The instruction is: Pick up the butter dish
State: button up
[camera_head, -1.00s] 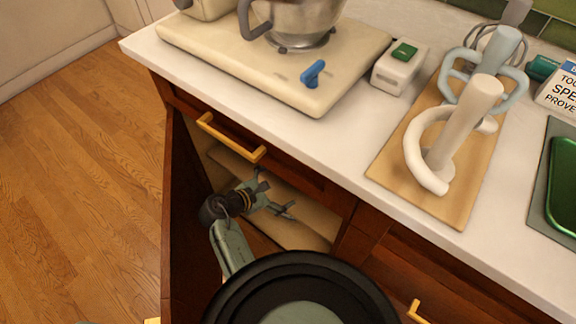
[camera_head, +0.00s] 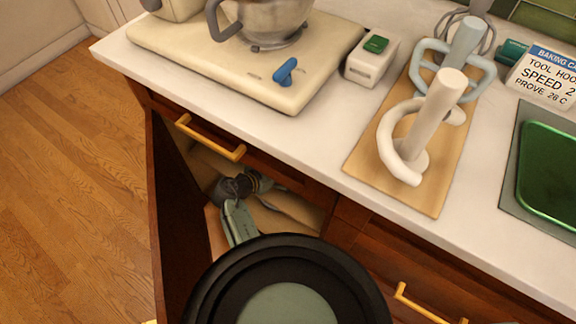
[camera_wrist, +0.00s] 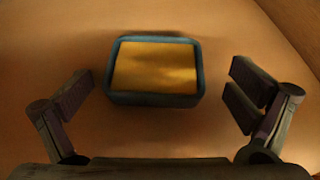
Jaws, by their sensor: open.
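The butter dish (camera_wrist: 155,98), a rectangular dish with a blue-grey rim and a yellow top or filling, sits on the tan cabinet floor in the wrist view. My gripper (camera_wrist: 161,88) is open, with one finger to the left of the dish and one to the right. There is a gap on both sides, and neither finger touches it. The dish lies slightly beyond the gripper's palm. In the head view, my arm reaches into the open lower cabinet, where the fingers and the dish are hidden under the counter.
The open cabinet door (camera_head: 180,215) stands left of my arm, and a drawer with a brass handle (camera_head: 210,140) is above it. The counter holds a mixer base (camera_head: 200,65), a white box with a green top (camera_head: 370,67) and a wooden board (camera_head: 440,190) with pale tools.

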jog(key=shift+x, duration=1.15)
jog(key=c, duration=1.5)
